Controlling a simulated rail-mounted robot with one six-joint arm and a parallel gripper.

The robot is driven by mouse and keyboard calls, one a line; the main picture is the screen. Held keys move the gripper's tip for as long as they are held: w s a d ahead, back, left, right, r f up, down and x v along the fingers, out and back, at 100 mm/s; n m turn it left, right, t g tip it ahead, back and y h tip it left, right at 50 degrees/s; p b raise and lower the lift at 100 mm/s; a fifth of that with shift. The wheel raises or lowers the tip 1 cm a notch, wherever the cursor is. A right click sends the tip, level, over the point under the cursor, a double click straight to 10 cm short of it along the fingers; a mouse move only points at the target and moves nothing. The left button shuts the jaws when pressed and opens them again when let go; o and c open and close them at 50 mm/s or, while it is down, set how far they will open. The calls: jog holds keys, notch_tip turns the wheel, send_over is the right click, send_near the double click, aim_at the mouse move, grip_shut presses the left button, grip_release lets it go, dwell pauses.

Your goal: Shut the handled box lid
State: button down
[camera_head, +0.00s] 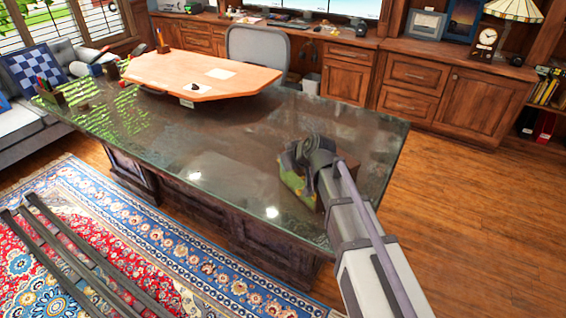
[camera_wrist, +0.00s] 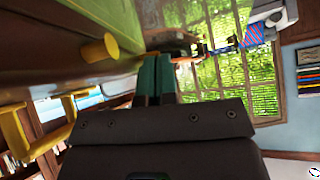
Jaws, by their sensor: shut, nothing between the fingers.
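The handled box shows in the head view as a green and yellow part (camera_head: 291,180) and a brown part (camera_head: 349,162) at the right end of the desk, largely hidden behind my wrist. The green and yellow part looks tilted up, but I cannot tell the lid's exact angle.
The dark glass-topped desk (camera_head: 225,135) is mostly clear left of the box. An orange-brown wooden top (camera_head: 200,75) with papers lies at its far side, with a grey chair (camera_head: 258,52) behind. Wood cabinets (camera_head: 425,80) line the back. Floor (camera_head: 470,200) is free at the right.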

dwell(0.4)
jog(key=w+a+r+p+v, duration=0.1)
jog(key=a+r+p+v, duration=0.1)
jog(key=p+v, duration=0.9)
jog(key=shift+v, duration=0.95)
jog(key=shift+f, duration=0.1)
jog(key=s+d+f+m+g+h, duration=0.2)
jog(key=s+d+m+g+h, duration=0.1)
jog(key=s+d, duration=0.5)
jog(key=s+d+f+m+g+h, duration=0.3)
jog(key=s+d+m, duration=0.1)
jog(key=s+d, duration=0.4)
jog(key=shift+s+d, duration=0.2)
jog(key=shift+s, duration=0.15)
jog(key=c, duration=1.8)
grip_release()
jog(key=shift+c, duration=0.2)
